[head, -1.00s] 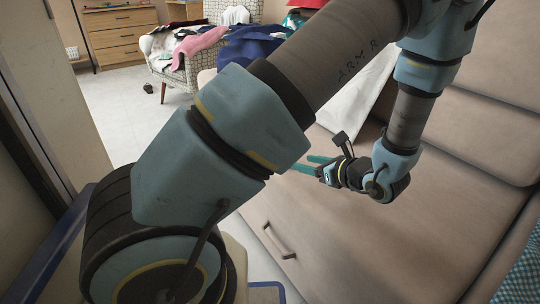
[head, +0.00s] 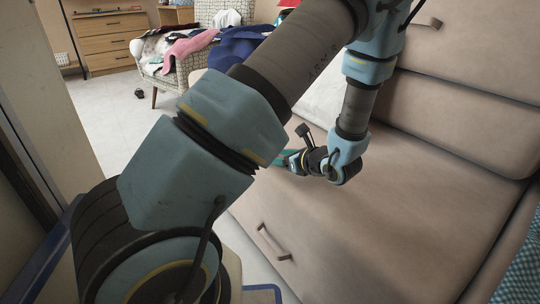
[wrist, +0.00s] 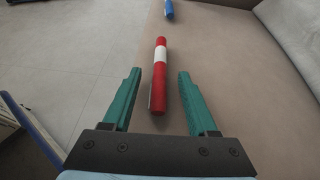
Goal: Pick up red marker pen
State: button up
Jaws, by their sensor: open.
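A red marker pen (wrist: 160,88) with a white band lies on the beige sofa seat, seen in the wrist view. It points away from me, and its near end lies between the two teal fingers of my gripper (wrist: 157,95). The fingers are apart, with a gap on either side of the pen. In the head view my gripper (head: 285,160) is low over the sofa seat. There my arm partly covers the fingers, and I cannot see the pen.
A blue object (wrist: 169,9) lies beyond the pen on the beige sofa (head: 390,215). The seat edge drops to the tiled floor (wrist: 75,60) on the left. A patterned armchair (head: 197,66) piled with clothes and a wooden dresser (head: 108,45) stand further back.

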grip_shut()
dwell(0.3)
dwell(0.3)
